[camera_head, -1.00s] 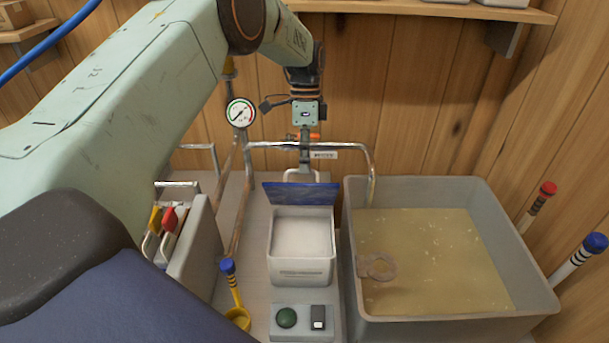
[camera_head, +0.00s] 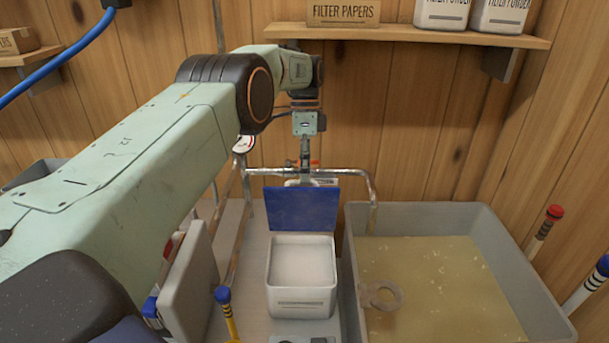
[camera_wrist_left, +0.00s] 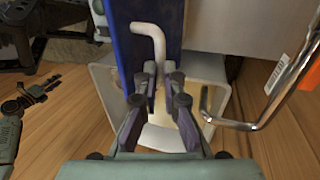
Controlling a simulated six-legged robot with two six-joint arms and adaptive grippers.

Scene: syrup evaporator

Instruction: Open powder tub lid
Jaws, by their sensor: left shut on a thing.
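The powder tub (camera_head: 301,300) is a white square box full of pale powder, in the lower middle of the head view. Its blue lid (camera_head: 302,208) stands up at the tub's back edge, tilted open. In the left wrist view the lid (camera_wrist_left: 148,30) is a blue panel with a pale bent handle (camera_wrist_left: 150,38). My left gripper (camera_head: 304,165) is above and behind the lid's top edge. In the left wrist view its fingers (camera_wrist_left: 158,88) are closed around the handle.
A grey vat (camera_head: 450,212) of yellowish liquid stands right of the tub, with a ring-shaped thing (camera_head: 381,295) in it. A metal pipe (camera_head: 350,173) runs behind the lid. A yellow ladle with a blue tip (camera_head: 224,300) stands left of the tub.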

